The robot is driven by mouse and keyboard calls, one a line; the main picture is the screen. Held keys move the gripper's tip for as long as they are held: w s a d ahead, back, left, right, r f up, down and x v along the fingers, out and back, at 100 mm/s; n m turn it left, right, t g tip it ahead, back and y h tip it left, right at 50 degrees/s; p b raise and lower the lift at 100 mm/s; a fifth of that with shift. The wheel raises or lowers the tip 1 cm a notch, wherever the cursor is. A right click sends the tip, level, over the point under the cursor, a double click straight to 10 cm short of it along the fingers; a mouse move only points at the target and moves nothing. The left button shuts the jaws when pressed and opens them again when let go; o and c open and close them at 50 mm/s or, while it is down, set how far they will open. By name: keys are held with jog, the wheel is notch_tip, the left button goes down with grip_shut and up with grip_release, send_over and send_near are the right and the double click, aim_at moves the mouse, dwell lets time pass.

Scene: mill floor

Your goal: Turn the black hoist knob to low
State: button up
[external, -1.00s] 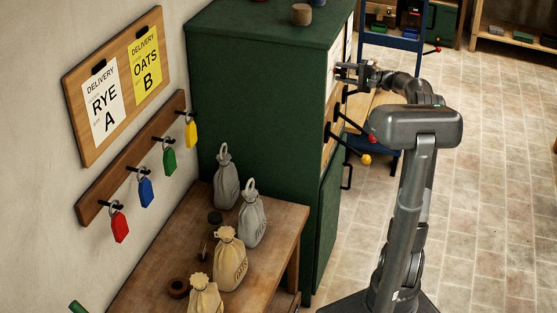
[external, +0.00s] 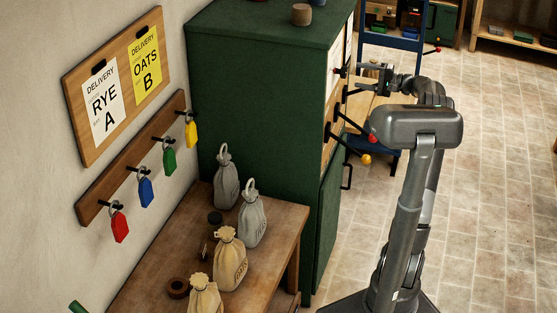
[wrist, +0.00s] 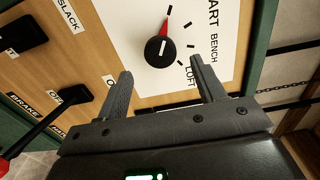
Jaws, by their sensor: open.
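The black round knob (wrist: 159,51) sits on a white dial plate (wrist: 212,62) in the wrist view. It has a white line, and a red pointer aimed towards the top of the picture. Tick marks lie along its right side. I can read "LOFT", "BENCH" and a cut-off "ART" on the plate; no "low" is readable. My gripper (wrist: 161,68) is open and empty, its fingertips below the knob in the picture and spread to either side, apart from it. In the external view my gripper (external: 366,70) is a little right of the green cabinet's panel face.
The wooden panel (wrist: 92,55) carries black handles and labels "SLACK" and "BRAKE". Levers with a red ball (external: 372,138) and a yellow ball (external: 366,160) stick out below my gripper. The green cabinet (external: 255,90) stands beside a table with sacks. Open floor lies right.

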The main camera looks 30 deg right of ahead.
jog(key=v, duration=0.3)
jog(key=shift+s+d, duration=0.25)
jog(key=shift+d, duration=0.05)
jog(key=s+a+f+n+g+h, duration=0.15)
jog(key=s+a+g, duration=0.35)
jog(key=a, duration=0.7)
jog(key=s+a+n+g+h, duration=0.25)
jog(key=s+a, duration=0.35)
jog(key=a, duration=0.6)
jog(key=s+a+f+n+h, duration=0.1)
jog(key=s+f+h, duration=0.1)
jog(key=s, duration=0.6)
jog(key=s+a+f+n+h, duration=0.1)
jog(key=s+f+n+h, duration=0.1)
jog(key=s, duration=0.6)
jog(key=s+a+f+n+h, duration=0.2)
jog(key=s+f+h, duration=0.1)
jog(key=s, duration=0.5)
jog(key=shift+f+h, duration=0.25)
jog(key=shift+h, duration=0.65)
